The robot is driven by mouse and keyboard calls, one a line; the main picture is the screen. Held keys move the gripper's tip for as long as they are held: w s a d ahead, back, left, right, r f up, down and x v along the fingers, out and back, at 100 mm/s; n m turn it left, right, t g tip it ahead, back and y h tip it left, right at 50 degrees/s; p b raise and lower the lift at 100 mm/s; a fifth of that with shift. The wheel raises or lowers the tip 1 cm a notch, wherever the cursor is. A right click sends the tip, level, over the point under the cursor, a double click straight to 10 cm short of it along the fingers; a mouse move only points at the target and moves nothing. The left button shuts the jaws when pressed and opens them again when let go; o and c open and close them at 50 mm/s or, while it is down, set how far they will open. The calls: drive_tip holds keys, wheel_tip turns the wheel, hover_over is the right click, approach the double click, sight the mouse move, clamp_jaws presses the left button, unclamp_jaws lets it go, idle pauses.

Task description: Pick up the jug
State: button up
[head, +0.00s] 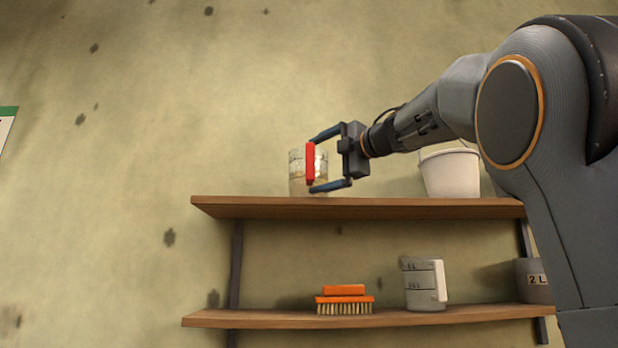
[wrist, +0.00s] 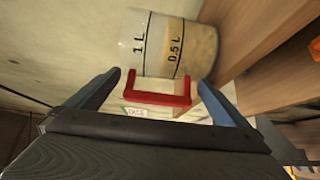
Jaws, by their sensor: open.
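A clear jug (head: 295,172) with a red handle (head: 310,163) stands upright near the left end of the upper shelf. In the wrist view the jug (wrist: 150,45) shows 1 L and 0.5 L marks and a pale tan content up to about the lower mark. My gripper (head: 313,165) is open, one finger above the other, with the red handle (wrist: 155,98) between the fingers. I cannot tell whether either finger touches the handle. A grey jug (head: 420,285) with litre marks and a white handle stands on the lower shelf.
The upper shelf (head: 260,205) also holds a white bucket (head: 450,175), partly behind my arm. The lower shelf (head: 230,319) holds an orange brush (head: 344,301) and a grey 2 L container (head: 533,283), partly hidden by my arm. The stained wall stands close behind.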

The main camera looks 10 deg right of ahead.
drive_tip(key=shift+c, duration=0.4)
drive_tip(key=shift+r, duration=0.1)
drive_tip(key=c, duration=0.9)
drive_tip(key=shift+c, duration=0.2)
